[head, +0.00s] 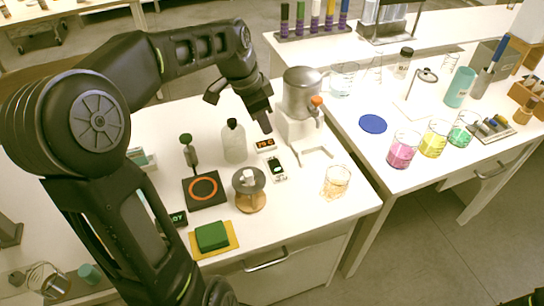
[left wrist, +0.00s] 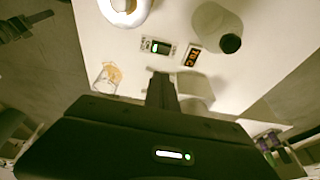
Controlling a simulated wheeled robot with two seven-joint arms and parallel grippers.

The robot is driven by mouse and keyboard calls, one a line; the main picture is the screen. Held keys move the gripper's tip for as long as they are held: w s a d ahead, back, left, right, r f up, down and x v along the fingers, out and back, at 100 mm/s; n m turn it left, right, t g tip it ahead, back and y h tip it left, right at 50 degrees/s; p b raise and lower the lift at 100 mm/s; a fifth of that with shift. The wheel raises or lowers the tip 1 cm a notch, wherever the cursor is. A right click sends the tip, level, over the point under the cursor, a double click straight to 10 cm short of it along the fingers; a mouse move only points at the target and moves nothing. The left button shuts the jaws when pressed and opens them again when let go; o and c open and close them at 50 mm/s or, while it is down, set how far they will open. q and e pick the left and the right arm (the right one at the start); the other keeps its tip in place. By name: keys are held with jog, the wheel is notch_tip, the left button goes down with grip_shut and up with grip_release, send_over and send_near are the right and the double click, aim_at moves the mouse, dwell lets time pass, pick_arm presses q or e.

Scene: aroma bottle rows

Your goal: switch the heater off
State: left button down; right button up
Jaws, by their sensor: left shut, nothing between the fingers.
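A small rocker switch (head: 277,168) with a lit green part lies on the white table; it also shows in the left wrist view (left wrist: 156,47). Beside it is a small display with orange digits (head: 265,144), also in the left wrist view (left wrist: 191,56). A metal tank (head: 302,92) on a white stand is just right of them. A black hot plate (head: 204,190) with a glowing orange ring is to the left; I cannot tell which device the switch serves. My left gripper (head: 266,129) is shut and empty, pointing down above the display, apart from the switch.
A frosted bottle (head: 234,142) stands left of the display. A second table is at right.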

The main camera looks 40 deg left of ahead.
aim_at(276, 161)
pick_arm(q)
jog(key=shift+a, duration=0.1)
pick_arm(e)
jog(key=shift+f, duration=0.4)
pick_arm(q)
jog(key=shift+w, duration=0.1)
jog(key=x, duration=0.8)
jog(key=a+x, duration=0.1)
jog(key=x, duration=0.4)
jog(key=shift+s+f, duration=0.1)
jog(key=shift+s, duration=0.2)
jog(key=shift+f, duration=0.45)
